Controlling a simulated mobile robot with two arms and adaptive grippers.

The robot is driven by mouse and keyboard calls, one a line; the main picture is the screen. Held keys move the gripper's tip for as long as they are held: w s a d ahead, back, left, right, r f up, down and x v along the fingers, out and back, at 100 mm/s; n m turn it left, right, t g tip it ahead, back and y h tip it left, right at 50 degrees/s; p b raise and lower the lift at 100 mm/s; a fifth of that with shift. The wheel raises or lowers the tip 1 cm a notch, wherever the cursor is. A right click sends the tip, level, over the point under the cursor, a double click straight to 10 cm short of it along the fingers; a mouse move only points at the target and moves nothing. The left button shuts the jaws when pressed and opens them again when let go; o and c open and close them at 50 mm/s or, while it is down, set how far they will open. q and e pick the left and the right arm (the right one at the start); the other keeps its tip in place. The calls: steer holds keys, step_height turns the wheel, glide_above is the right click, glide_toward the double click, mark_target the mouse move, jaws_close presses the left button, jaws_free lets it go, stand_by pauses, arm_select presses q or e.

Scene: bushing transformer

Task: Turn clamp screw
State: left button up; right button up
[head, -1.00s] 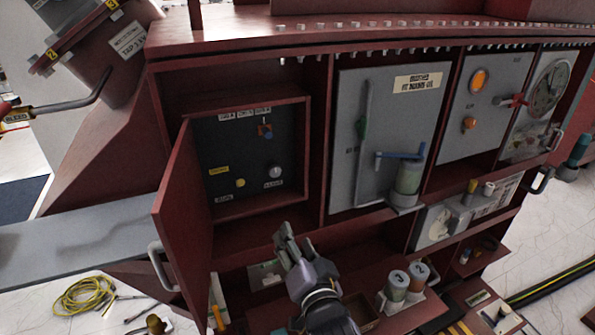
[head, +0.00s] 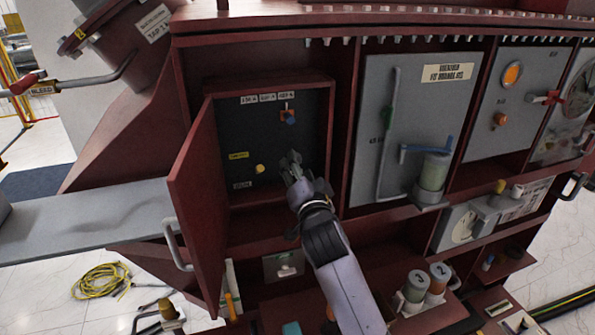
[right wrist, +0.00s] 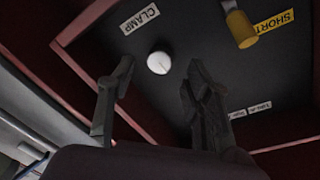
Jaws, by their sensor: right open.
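The clamp screw is a round white knob (right wrist: 158,63) beside a CLAMP label (right wrist: 140,19) on a dark panel, seen in the right wrist view. My right gripper (right wrist: 161,75) is open, its two fingers on either side of the knob in that picture. I cannot tell if the fingertips reach the knob in depth. In the head view my right gripper (head: 291,164) is in front of the lower right of the dark panel (head: 265,135) and hides the knob. My left gripper is not in view.
The panel sits in a red recessed box with its red door (head: 197,205) swung open at the left. A yellow knob (right wrist: 240,28) with a SHORT label is near the clamp knob. A grey panel (head: 415,110) with a blue lever (head: 425,151) stands to the right.

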steer(key=shift+w+a, duration=0.25)
steer(key=shift+w, duration=1)
steer(key=shift+c, duration=0.2)
jaws_close()
